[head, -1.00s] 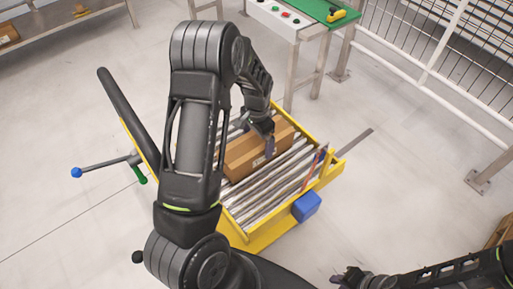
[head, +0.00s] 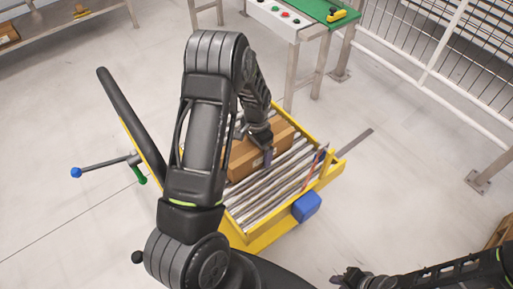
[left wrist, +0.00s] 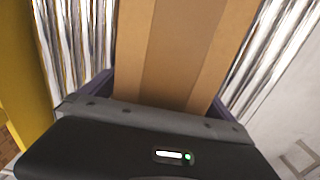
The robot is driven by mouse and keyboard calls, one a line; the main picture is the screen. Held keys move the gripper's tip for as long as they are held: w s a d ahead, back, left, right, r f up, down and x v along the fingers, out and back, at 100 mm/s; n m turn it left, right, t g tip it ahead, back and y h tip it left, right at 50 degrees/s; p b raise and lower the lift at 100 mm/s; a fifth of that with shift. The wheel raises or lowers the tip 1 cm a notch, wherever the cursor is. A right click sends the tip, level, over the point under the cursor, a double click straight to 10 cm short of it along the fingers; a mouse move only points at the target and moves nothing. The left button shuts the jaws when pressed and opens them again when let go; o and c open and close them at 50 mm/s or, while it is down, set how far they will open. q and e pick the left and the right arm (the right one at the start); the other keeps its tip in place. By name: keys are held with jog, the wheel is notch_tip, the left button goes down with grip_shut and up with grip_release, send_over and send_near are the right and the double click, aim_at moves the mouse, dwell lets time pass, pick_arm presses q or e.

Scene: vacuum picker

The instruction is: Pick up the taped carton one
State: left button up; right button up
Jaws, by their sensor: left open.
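The brown taped carton (head: 243,166) lies on the metal rollers of a yellow-framed cart (head: 243,236). My left gripper (head: 264,153) is at the carton from above, and my arm hides part of its left side. In the left wrist view the carton (left wrist: 178,50), with a darker tape band along its middle, fills the space between the two open fingers. I cannot tell whether the fingers touch its sides. My right gripper (head: 347,279) is low in the head view, away from the cart, and looks empty; its jaws are too small to judge.
The cart has a black handle bar (head: 118,95), a lever with a blue knob (head: 76,172) and a blue block (head: 306,207) at its side. A green-topped table (head: 318,10) stands behind. A white fence (head: 430,70) is at the right.

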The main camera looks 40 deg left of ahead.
pick_arm(q)
jog(key=c, duration=2)
jog(key=shift+r, duration=0.15)
notch_tip(320, 180, up, 10)
jog(key=shift+f+p, duration=0.1)
jog(key=shift+p, duration=0.3)
